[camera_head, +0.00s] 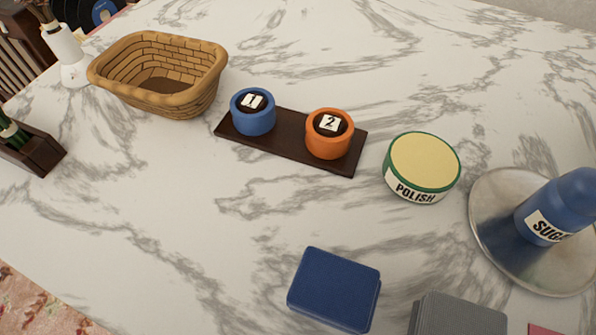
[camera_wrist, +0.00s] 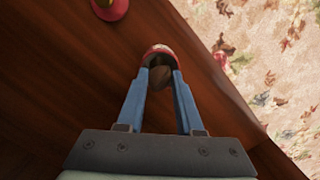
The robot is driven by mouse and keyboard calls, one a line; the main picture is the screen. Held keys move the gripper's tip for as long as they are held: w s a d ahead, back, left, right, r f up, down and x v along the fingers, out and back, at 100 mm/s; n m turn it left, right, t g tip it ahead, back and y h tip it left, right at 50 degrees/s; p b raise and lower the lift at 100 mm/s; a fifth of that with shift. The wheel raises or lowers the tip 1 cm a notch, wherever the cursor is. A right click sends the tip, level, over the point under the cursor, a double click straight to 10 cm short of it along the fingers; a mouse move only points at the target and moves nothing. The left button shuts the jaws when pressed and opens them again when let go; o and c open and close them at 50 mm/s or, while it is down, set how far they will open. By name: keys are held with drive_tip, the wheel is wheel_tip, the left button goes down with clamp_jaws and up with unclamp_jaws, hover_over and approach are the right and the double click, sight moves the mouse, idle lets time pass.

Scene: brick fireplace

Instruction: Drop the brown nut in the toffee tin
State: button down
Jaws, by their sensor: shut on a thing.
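In the wrist view, my gripper (camera_wrist: 160,78) has its two blue fingers close together, shut on a small dark brown thing that looks like the brown nut (camera_wrist: 158,76). A small red dish with a pale patch (camera_wrist: 159,50) shows just beyond the fingertips. I cannot tell whether the nut is still inside this dish or above it. My gripper is not visible in the head view. No tin labelled toffee is readable. A round green and yellow tin (camera_head: 425,163) reads POLISH. A blue box-like tin (camera_head: 334,289) shows no label.
The wrist view shows a brown wooden surface (camera_wrist: 60,75), another red dish (camera_wrist: 110,8) and a flowered rug (camera_wrist: 265,45). On the marble table (camera_head: 190,225) are a wicker basket (camera_head: 203,95), a dark board with blue and orange pots (camera_head: 285,138), a sugar bottle (camera_head: 563,205) and a grey box (camera_head: 458,316).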

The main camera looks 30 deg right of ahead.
drive_tip(key=shift+c, duration=2.4)
unclamp_jaws()
wheel_tip(320, 180, up, 5)
drive_tip(key=p, duration=0.5)
